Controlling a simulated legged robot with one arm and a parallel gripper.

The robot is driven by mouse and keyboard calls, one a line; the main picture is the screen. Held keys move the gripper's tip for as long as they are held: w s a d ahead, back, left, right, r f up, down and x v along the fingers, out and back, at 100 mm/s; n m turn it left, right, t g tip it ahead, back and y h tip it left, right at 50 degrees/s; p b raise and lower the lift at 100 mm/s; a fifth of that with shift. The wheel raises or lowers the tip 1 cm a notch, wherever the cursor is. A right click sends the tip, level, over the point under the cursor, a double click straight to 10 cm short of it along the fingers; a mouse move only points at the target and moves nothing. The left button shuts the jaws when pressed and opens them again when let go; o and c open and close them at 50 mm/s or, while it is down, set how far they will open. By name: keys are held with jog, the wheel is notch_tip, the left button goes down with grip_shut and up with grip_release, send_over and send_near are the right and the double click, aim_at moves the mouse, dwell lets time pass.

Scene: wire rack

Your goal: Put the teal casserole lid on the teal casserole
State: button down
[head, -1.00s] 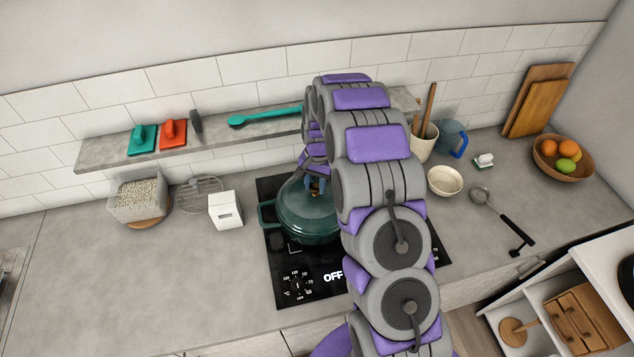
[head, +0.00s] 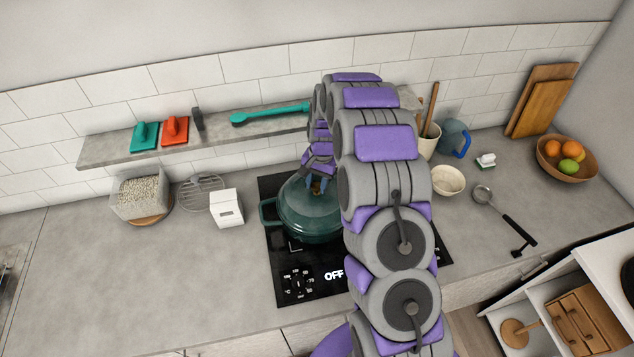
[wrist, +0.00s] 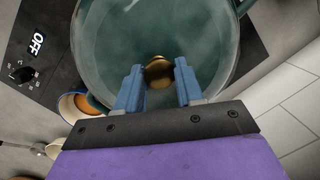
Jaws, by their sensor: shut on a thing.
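The teal casserole (head: 298,236) stands on the black cooktop, partly hidden behind my arm. The teal casserole lid (head: 296,207) is over its top and looks level with the rim; I cannot tell whether a thin gap is left between them. In the wrist view the glossy lid (wrist: 105,45) fills most of the upper middle, with a casserole handle at the top right. My gripper (head: 319,184) is above the lid. In the wrist view its blue fingers (wrist: 158,84) are on either side of the lid's gold knob (wrist: 158,70), shut on it.
A white box (head: 227,208) stands left of the black cooktop (head: 292,284). A granule-filled container (head: 140,196) is farther left. A wall shelf (head: 110,150) runs behind. A cream bowl (head: 448,181), a ladle (head: 500,212) and a fruit bowl (head: 567,160) lie to the right. The left counter front is clear.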

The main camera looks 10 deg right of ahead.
jog(key=shift+s+a+f+y+b, duration=0.1)
jog(key=shift+s+f+y+b, duration=0.25)
jog(key=shift+f, duration=0.3)
dwell(0.4)
jog(key=c, duration=1)
grip_release()
jog(key=shift+c, duration=0.2)
jog(key=o, duration=0.4)
jog(key=shift+w+a, duration=0.2)
jog(key=shift+a, duration=0.15)
jog(key=shift+d+r, duration=0.15)
jog(key=shift+d, duration=0.3)
jog(key=shift+w+a, duration=0.1)
jog(key=o, duration=0.4)
jog(key=shift+a, duration=0.1)
jog(key=shift+c, duration=0.2)
jog(key=shift+r, duration=0.1)
